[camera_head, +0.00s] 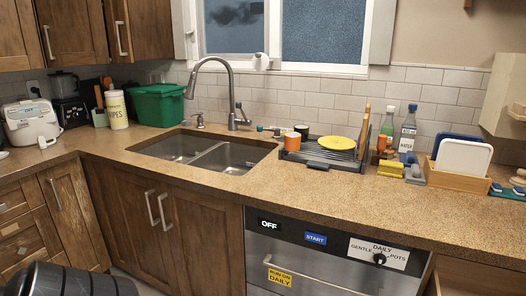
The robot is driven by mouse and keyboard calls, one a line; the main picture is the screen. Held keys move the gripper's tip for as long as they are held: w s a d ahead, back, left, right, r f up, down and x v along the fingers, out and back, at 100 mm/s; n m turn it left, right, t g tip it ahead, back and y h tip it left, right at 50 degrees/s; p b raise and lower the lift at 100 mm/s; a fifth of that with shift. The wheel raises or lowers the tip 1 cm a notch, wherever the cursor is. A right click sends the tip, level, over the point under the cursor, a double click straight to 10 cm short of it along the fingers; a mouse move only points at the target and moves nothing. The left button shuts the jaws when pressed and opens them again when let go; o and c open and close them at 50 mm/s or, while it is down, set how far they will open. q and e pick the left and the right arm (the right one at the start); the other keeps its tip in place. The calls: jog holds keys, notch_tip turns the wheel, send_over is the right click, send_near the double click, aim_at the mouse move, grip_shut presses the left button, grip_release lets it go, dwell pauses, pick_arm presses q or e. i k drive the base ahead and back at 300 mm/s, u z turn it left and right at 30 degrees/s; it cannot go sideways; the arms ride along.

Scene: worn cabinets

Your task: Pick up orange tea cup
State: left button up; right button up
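An orange tea cup (292,141) stands at the left end of a dark dish rack (318,156) on the counter, right of the sink. A yellow plate (337,142) lies in the rack to the right of the cups. Neither of my grippers is in view.
The double sink (206,152) with its tall faucet (232,95) lies left of the rack. Bottles (408,130), a yellow sponge (390,168) and a wooden holder with boards (459,180) stand to the right. The counter front (330,205) is clear above the dishwasher (320,262).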

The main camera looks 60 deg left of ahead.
aim_at(293, 140)
jog(key=z, duration=1.7)
jog(key=k, duration=0.1)
jog(key=u, duration=3.2)
jog(key=i, duration=0.5)
jog(key=z, duration=1.4)
jog(key=k, duration=1)
jog(key=u, duration=1.4)
